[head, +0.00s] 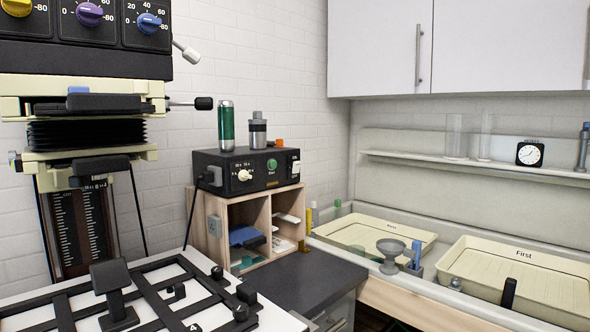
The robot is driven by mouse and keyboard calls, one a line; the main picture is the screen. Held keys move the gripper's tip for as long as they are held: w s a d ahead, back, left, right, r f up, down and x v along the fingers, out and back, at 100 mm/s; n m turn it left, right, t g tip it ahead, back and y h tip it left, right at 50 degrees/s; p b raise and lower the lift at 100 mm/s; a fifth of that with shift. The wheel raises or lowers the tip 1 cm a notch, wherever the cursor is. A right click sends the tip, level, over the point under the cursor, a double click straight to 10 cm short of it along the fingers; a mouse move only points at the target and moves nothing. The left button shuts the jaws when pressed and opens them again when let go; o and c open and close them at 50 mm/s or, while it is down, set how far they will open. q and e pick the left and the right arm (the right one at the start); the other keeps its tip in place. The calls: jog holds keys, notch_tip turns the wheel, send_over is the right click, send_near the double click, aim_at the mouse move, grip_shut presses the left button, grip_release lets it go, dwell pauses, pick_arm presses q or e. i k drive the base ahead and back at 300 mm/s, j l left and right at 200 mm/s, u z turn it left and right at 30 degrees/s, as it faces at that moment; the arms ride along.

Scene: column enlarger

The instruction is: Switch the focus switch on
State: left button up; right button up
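A black timer box (228,169) sits on top of a wooden shelf unit in the middle of the head view. Its front has a white pointer knob (244,175), a round green button (271,164) and, at the right end, a small white switch (295,167). The switch looks like the focus switch, but its lettering is too small to read and I cannot tell its position. Neither of my grippers is in view.
A green cylinder (226,126) and a grey canister (257,132) stand on the box. The enlarger (88,105) and its black-barred easel (150,295) fill the left. A dark countertop (300,282) lies below the shelf unit (258,213). Cream trays (480,268) stand at right.

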aim_at(296, 168)
jog(key=i+l, duration=0.15)
jog(key=l, duration=0.2)
jog(key=i+l+u, duration=0.1)
jog(key=l, duration=0.25)
jog(key=i+l+u, duration=0.1)
jog(key=l, duration=0.25)
jog(key=i+l, duration=0.2)
jog(key=l, duration=0.2)
jog(key=i+l+u, duration=0.1)
jog(key=l, duration=0.25)
